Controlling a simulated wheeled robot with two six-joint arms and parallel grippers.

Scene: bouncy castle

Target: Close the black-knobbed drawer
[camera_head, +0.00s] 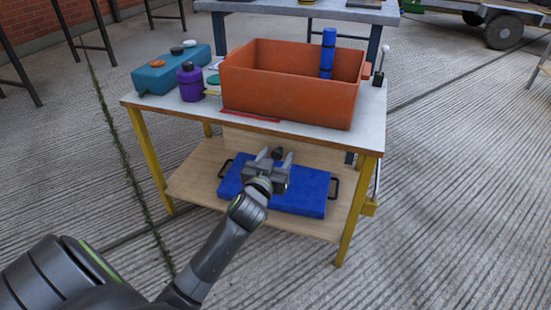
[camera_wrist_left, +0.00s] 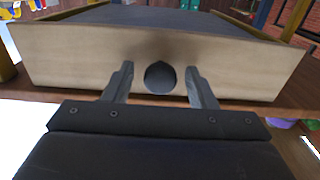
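The drawer (camera_head: 238,138) has a pale wooden front and sits under the white tabletop, partly hidden by my left gripper (camera_head: 275,154). In the left wrist view the drawer front (camera_wrist_left: 70,58) fills most of the width, with its round black knob (camera_wrist_left: 160,78) near the middle. My left gripper (camera_wrist_left: 159,67) is open, with one finger on each side of the knob and visible gaps between. I cannot tell how far the drawer stands out. My right gripper is not in view.
The workbench (camera_head: 150,103) has yellow legs. An orange crate (camera_head: 285,95), a teal canister (camera_head: 165,76) and a purple bottle (camera_head: 190,84) stand on top. A blue slab with black handles (camera_head: 305,195) lies on the lower shelf (camera_head: 190,185). Concrete floor is clear at right.

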